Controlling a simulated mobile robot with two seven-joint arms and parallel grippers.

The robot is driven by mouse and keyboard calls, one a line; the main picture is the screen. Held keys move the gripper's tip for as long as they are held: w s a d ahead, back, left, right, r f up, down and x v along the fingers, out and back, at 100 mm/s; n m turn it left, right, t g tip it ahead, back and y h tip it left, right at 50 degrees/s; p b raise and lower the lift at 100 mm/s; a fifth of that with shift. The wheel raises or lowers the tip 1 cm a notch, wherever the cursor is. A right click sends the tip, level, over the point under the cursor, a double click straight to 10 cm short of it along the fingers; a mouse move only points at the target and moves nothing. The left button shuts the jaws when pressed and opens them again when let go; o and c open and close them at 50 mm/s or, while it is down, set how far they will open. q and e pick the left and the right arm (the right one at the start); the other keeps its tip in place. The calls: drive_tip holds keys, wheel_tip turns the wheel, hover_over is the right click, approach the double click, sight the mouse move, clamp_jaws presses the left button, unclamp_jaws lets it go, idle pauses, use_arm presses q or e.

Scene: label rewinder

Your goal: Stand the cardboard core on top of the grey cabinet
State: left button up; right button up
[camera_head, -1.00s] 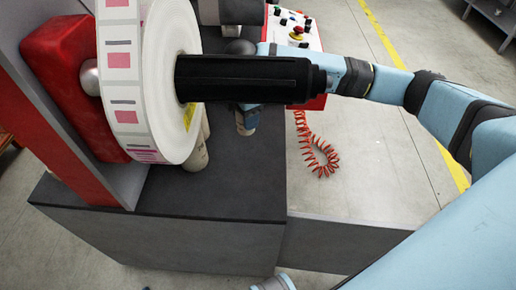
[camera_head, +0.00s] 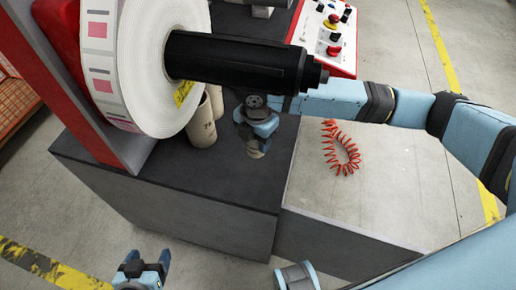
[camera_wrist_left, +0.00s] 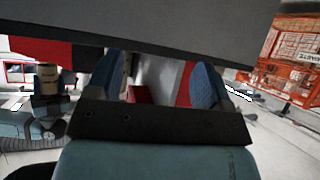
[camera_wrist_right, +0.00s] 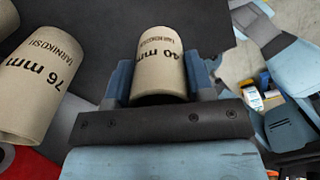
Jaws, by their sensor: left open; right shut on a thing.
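A tan cardboard core marked 40 mm (camera_wrist_right: 160,65) is between the fingers of my right gripper (camera_wrist_right: 160,85). In the head view my right gripper (camera_head: 257,128) is below the black shaft, over the dark top of the grey cabinet (camera_head: 235,185). The core's lower end (camera_head: 256,150) shows there, at or close above the cabinet top; contact cannot be told. My left gripper (camera_head: 143,268) is open and empty, in front of the cabinet at the bottom of the head view. Its spread fingers also show in the left wrist view (camera_wrist_left: 150,85).
A wider core marked 76 mm (camera_head: 203,125) stands on the cabinet under the label roll (camera_head: 155,65), with another behind it. The black shaft (camera_head: 235,62) overhangs the cabinet. The front of the cabinet top is clear. A red coiled cord (camera_head: 342,152) lies to the right.

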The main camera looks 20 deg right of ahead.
wheel_tip(320, 180, down, 8)
drive_tip(key=shift+r+b, duration=0.2)
drive_tip(key=shift+b, duration=0.45)
drive_tip(key=o, duration=1)
drive_tip(key=shift+f, duration=0.1)
wheel_tip(320, 180, up, 12)
drive_tip(key=shift+r+p, duration=0.15)
drive_tip(key=shift+p, duration=1.1)
